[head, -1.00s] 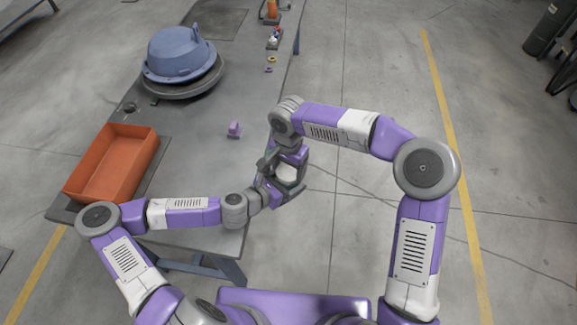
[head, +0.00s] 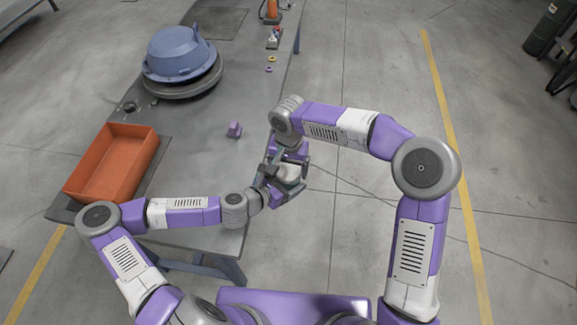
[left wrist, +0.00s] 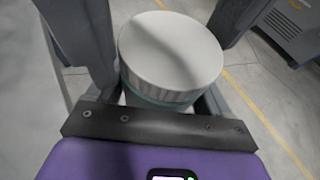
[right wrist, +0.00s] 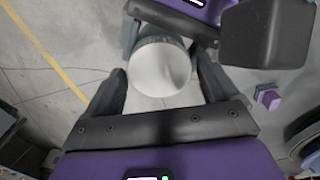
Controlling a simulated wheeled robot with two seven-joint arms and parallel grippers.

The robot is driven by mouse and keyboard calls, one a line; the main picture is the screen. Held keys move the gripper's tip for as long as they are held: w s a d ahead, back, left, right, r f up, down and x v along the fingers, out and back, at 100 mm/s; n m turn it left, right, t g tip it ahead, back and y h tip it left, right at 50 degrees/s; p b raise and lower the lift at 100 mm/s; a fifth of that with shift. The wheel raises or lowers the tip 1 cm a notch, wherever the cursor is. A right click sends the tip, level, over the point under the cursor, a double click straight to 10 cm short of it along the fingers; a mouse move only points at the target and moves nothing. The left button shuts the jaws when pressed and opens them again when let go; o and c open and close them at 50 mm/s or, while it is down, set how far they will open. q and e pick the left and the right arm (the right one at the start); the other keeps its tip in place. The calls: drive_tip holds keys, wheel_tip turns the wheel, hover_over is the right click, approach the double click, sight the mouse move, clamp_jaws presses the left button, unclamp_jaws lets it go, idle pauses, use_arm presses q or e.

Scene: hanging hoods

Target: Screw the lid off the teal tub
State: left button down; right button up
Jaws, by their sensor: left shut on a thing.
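The teal tub (left wrist: 150,98) has a wide white lid (left wrist: 171,50) with a ribbed rim. Only a thin teal band shows beneath the lid in the left wrist view. My left gripper (head: 278,188) is shut on the tub's body below the lid, holding it in the air off the table's right edge. The lid sits on the tub. My right gripper (right wrist: 160,70) is over the lid, its two fingers either side of the lid (right wrist: 160,68) with small gaps showing. It is open. In the head view, the lid (head: 287,172) is partly hidden by the grippers.
The grey table (head: 195,150) holds an orange bin (head: 112,165), a blue hood (head: 179,55) on a dark round base, and a small purple part (head: 235,130) near the grippers. Small rings lie farther back. Open floor is to the right.

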drive_tip(key=shift+o, duration=0.6)
wheel_tip(320, 180, up, 4)
drive_tip(key=shift+r, duration=0.2)
drive_tip(key=shift+c, duration=0.3)
wheel_tip(320, 180, up, 2)
drive_tip(key=shift+r+m, duration=0.1)
drive_tip(key=shift+m, duration=0.8)
drive_tip(key=shift+r+m, duration=0.5)
drive_tip(key=shift+m, duration=0.2)
drive_tip(key=shift+f, duration=3.85)
